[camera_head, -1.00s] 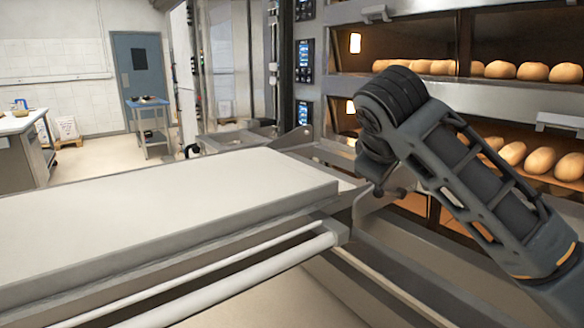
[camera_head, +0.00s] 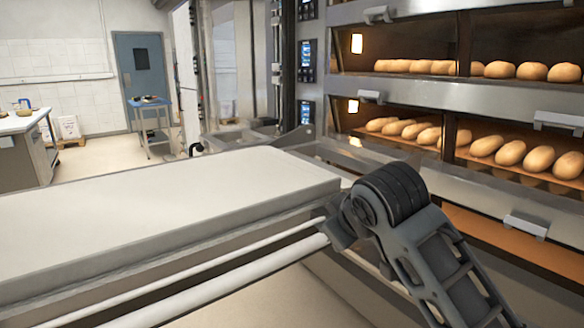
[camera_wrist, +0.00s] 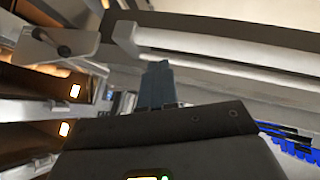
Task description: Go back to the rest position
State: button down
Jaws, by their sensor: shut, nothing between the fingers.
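My gripper (camera_wrist: 158,84) shows in the wrist view as two blue-grey fingers held together, with nothing between them. They stick up past the dark gripper body, in front of a pale bar and rail. In the head view, my arm is bent low at the lower right, in front of the ovens and beside the near right end of the loading table. My fingertips cannot be made out there.
The pale loading table (camera_head: 150,200) fills the left and middle, with a white roller bar (camera_head: 240,277) along its near side. Deck ovens (camera_head: 500,100) with bread loaves (camera_head: 510,152) stand at the right. A blue cart (camera_head: 150,103) stands far back on open floor.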

jog(key=s+a+f+m+t+y, duration=0.25)
jog(key=s+a+f, duration=0.25)
jog(key=s+f, duration=0.4)
jog(key=s+d+f+m+t, duration=0.1)
jog(key=s+d+f+m, duration=0.1)
jog(key=s+f, duration=0.35)
jog(key=s+d+f+m, duration=0.1)
jog(key=s+f+m, duration=0.15)
jog(key=s, duration=0.55)
jog(key=s+d+m+t+h, duration=0.1)
jog(key=s+d, duration=0.3)
jog(key=s, duration=0.4)
jog(key=s+d+m+t+h, duration=0.1)
jog(key=s+d+h, duration=0.15)
jog(key=s, duration=0.45)
jog(key=s+d+r, duration=0.3)
jog(key=s+d, duration=0.1)
jog(key=s, duration=0.3)
jog(key=s+d+r, duration=0.4)
jog(key=s, duration=0.3)
jog(key=shift+d+n+h, duration=0.15)
jog(key=shift+n+h, duration=0.25)
